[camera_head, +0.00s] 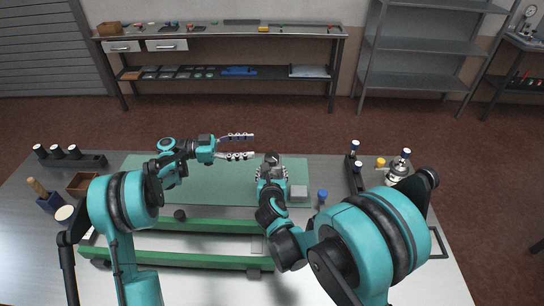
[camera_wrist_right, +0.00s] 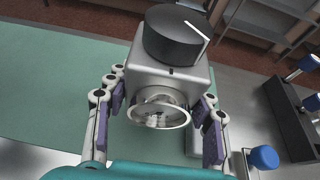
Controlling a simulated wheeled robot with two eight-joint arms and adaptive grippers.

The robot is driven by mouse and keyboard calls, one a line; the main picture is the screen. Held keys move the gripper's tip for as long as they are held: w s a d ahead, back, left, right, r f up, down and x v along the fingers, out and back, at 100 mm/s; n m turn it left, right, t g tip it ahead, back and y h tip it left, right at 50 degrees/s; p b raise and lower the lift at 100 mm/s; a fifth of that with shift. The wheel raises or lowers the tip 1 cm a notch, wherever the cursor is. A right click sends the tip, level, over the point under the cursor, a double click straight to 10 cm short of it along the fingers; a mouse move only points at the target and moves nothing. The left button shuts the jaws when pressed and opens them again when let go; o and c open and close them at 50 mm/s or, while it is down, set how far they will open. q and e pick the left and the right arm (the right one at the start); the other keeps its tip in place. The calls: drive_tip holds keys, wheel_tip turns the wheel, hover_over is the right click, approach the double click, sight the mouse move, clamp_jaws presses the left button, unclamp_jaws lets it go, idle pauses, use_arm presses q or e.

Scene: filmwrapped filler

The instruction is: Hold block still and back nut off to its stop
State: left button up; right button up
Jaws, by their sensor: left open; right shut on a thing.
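The block (camera_wrist_right: 197,83) is pale grey metal, with a round silver collar (camera_wrist_right: 160,110) on the side facing the wrist camera. The nut (camera_wrist_right: 172,42) is a thick black disc with a white line, on the block's upper end. My right gripper (camera_head: 270,172) is shut on the block, its purple-padded fingers on either side in the right wrist view (camera_wrist_right: 162,112). My left gripper (camera_head: 240,147) is open and empty, just left of the block, its fingers pointing right. The left gripper does not show in the right wrist view. In the head view my right gripper hides much of the block.
A green mat (camera_head: 140,163) covers the middle of the table. Green rails (camera_head: 180,258) run along the front. A small grey block (camera_head: 299,191) and a blue-capped item (camera_head: 322,196) stand right of my right gripper. Dark racks stand at left (camera_head: 90,160) and right (camera_head: 352,172).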

sight(272, 156)
use_arm(q)
drive_tip(key=s+a+f+m+g, duration=0.1)
drive_tip(key=a+f+g, duration=0.1)
drive_tip(key=a+f, duration=0.1)
drive_tip(key=shift+m, duration=0.3)
drive_tip(key=d, duration=0.7)
drive_tip(key=s+d, duration=0.1)
drive_tip(key=d, duration=0.3)
drive_tip(key=shift+s+d+r, duration=0.1)
drive_tip(key=shift+d+r, duration=0.05)
drive_tip(key=c, duration=1.2)
